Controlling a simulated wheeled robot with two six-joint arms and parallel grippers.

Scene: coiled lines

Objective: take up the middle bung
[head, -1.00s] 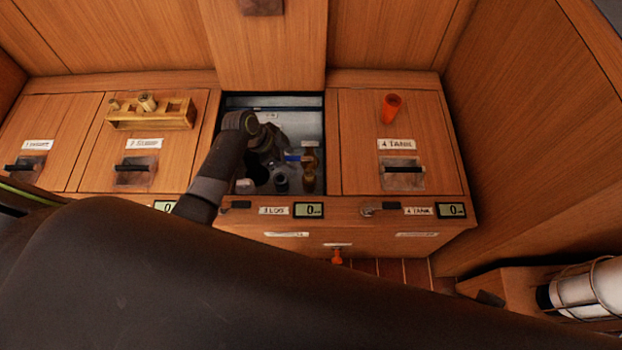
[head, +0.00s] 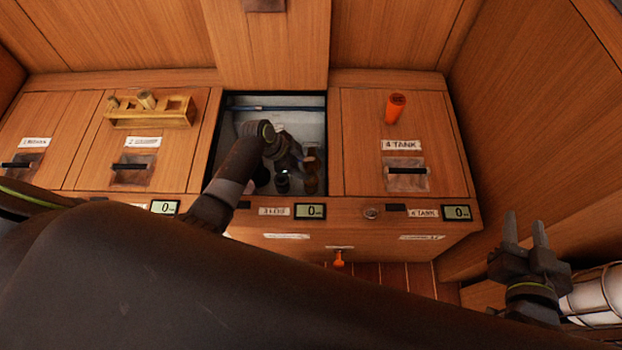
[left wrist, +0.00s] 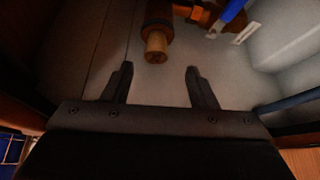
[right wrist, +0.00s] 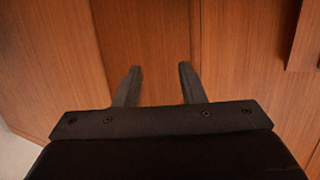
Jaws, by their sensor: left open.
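A wooden rack (head: 180,118) on the second locker lid holds a slim wooden bung (head: 113,103) at its left and a thicker one (head: 147,100) near its middle. My left gripper (left wrist: 159,70) is inside the open locker, open and empty. In the left wrist view a brown fitting (left wrist: 160,15) with a pale wooden, plug-like end (left wrist: 156,46) lies just beyond the fingertips, apart from them; I cannot tell if it is a bung. My left arm hides part of the locker in the head view. My right gripper (head: 525,230) is open and empty at the lower right.
A blue valve lever (left wrist: 232,10) is near the brown fitting. The open locker's walls surround my left gripper. A caged lamp (head: 598,295) is beside my right gripper.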

